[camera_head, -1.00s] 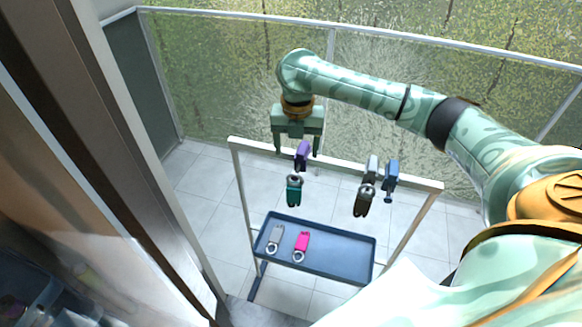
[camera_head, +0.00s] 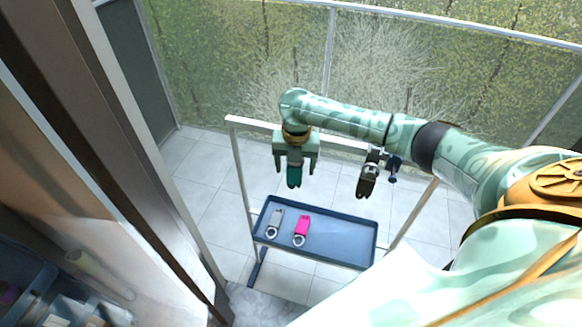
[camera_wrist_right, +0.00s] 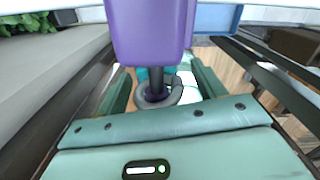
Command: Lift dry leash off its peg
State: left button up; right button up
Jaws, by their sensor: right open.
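A teal leash (camera_head: 294,177) hangs at the left part of the rack. In the right wrist view its grey ring (camera_wrist_right: 178,94) is around the dark shaft of a purple peg (camera_wrist_right: 150,30). A dark brown leash (camera_head: 367,183) hangs farther right from a grey peg (camera_head: 375,155). I cannot tell from the pictures which leash is dry. My right gripper (camera_head: 295,170) is open, its fingers on either side of the teal leash; in the wrist view the ring lies between the fingers (camera_wrist_right: 160,90), apart from both. The gripper hides the purple peg in the head view. My left gripper is out of view.
A blue peg (camera_head: 394,168) beside the brown leash bears nothing visible. Below, a blue tray (camera_head: 340,243) holds a grey leash (camera_head: 275,222) and a pink leash (camera_head: 302,230); its right side is empty. The rack's white frame (camera_head: 240,170) stands close around. A glass railing is behind.

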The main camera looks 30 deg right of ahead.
jog(key=c, duration=1)
jog(key=shift+c, duration=0.2)
jog(key=shift+w+a, duration=0.1)
jog(key=shift+w, duration=0.05)
jog(key=shift+w+a+r, duration=0.2)
jog(key=shift+w+a, duration=0.25)
jog(key=shift+w, duration=0.05)
jog(key=shift+w+a+r, duration=0.15)
jog(key=shift+w+a, duration=0.25)
jog(key=shift+w, duration=0.1)
jog(key=shift+p, duration=0.3)
